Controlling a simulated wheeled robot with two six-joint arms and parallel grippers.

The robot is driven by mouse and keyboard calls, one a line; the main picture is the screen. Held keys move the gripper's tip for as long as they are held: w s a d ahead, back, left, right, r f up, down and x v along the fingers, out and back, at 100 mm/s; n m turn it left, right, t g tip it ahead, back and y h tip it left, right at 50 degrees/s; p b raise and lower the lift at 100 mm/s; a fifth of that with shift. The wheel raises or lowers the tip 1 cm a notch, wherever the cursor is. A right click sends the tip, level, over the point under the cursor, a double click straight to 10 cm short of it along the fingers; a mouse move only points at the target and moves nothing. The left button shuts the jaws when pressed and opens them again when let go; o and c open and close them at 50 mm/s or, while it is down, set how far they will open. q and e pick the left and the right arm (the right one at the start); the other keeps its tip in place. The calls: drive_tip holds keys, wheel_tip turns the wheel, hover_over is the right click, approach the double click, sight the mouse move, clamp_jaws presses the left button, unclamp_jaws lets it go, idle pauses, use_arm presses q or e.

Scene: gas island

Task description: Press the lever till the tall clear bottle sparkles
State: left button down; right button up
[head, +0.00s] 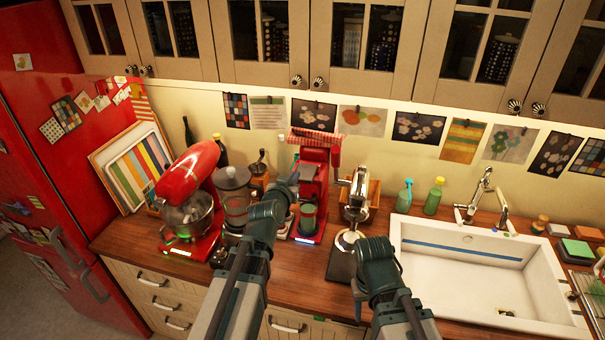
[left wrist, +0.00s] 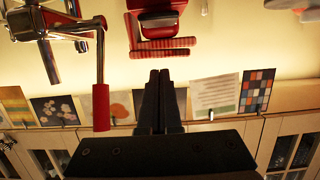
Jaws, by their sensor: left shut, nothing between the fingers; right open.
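My left gripper (head: 293,180) is shut and empty in front of the red machine (head: 313,175) with a red-and-white striped top. In the left wrist view, which is upside down, its closed fingers (left wrist: 160,75) point towards that striped top (left wrist: 163,47), apart from it as far as I can tell.
A red stand mixer (head: 188,190) and a grinder-like jar (head: 234,190) stand to the left. A white sink (head: 470,300), a teal spray bottle (head: 404,196) and a green bottle (head: 434,196) are to the right. Wall cabinets (head: 260,70) hang above.

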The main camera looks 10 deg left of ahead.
use_arm(q)
drive_tip(key=shift+w, duration=0.15)
drive_tip(key=b, duration=0.3)
hover_over(303, 179)
wheel_tip(303, 179, down, 3)
drive_tip(key=shift+r, duration=0.1)
drive_tip(key=shift+s+f+b, duration=0.2)
drive_tip(key=shift+f+b, duration=0.7)
drive_tip(key=shift+f, duration=0.05)
drive_tip(key=shift+s+f+b, duration=0.15)
drive_tip(key=shift+f+b, duration=0.7)
drive_tip(key=shift+f, duration=0.05)
